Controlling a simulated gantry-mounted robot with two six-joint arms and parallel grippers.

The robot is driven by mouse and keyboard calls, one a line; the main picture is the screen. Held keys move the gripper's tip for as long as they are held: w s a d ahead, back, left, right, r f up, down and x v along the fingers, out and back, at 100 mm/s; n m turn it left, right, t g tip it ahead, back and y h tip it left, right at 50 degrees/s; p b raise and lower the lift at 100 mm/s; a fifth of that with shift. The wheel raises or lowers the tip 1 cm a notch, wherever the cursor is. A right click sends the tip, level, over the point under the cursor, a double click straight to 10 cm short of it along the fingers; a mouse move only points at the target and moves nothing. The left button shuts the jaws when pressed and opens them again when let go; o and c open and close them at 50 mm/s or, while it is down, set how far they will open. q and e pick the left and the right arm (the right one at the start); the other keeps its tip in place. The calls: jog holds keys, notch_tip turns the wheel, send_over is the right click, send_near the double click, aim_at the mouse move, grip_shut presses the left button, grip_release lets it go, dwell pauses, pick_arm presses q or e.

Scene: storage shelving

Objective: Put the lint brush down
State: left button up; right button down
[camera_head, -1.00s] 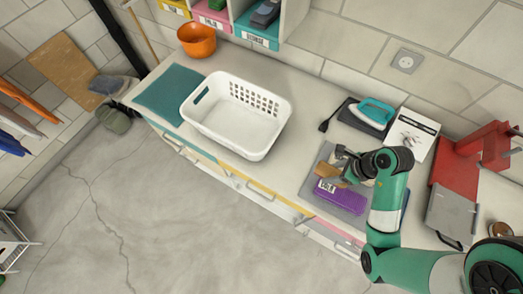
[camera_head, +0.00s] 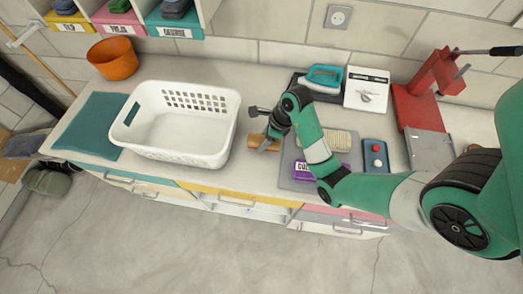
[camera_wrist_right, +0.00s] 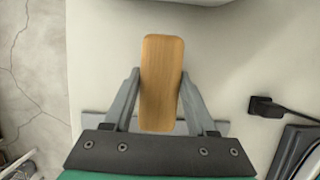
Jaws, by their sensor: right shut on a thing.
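The lint brush (camera_head: 262,143), a wooden block with rounded ends, is in my right gripper (camera_head: 265,132) in the head view. It is over the counter between the white laundry basket and the grey mat. In the right wrist view, the fingers of my right gripper (camera_wrist_right: 160,75) are shut on both long sides of the lint brush (camera_wrist_right: 162,95), whose plain wooden face shows. I cannot tell whether it touches the counter. My left gripper is not in view.
The white basket (camera_head: 147,142) stands left of the brush. On the right are the grey mat (camera_head: 288,176) with a purple box (camera_head: 304,171), a beige-bristled item (camera_head: 338,141), a two-button control box (camera_head: 375,155), a teal iron (camera_head: 325,76) and a red press (camera_head: 415,105). The counter's front edge is close.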

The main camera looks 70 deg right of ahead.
jog(key=shift+w+f, duration=0.15)
jog(key=shift+w, duration=0.05)
jog(key=shift+w+d+f+b, duration=0.1)
jog(key=shift+f+b, duration=0.15)
jog(key=shift+f, duration=0.6)
jog(key=shift+w+d+f+b, duration=0.1)
jog(key=shift+f+b, duration=0.1)
jog(key=shift+f, duration=0.65)
jog(key=shift+a+f, duration=0.1)
jog(key=shift+f, duration=0.1)
jog(key=shift+c, duration=1)
grip_release()
jog(key=shift+r, duration=0.3)
jog(key=p+v, duration=0.2)
jog(key=v, duration=0.3)
jog(key=shift+r+p, duration=0.2)
jog(key=shift+p, duration=0.15)
jog(key=p+v, duration=0.6)
jog(key=shift+s+r, duration=0.15)
jog(key=shift+r, duration=0.15)
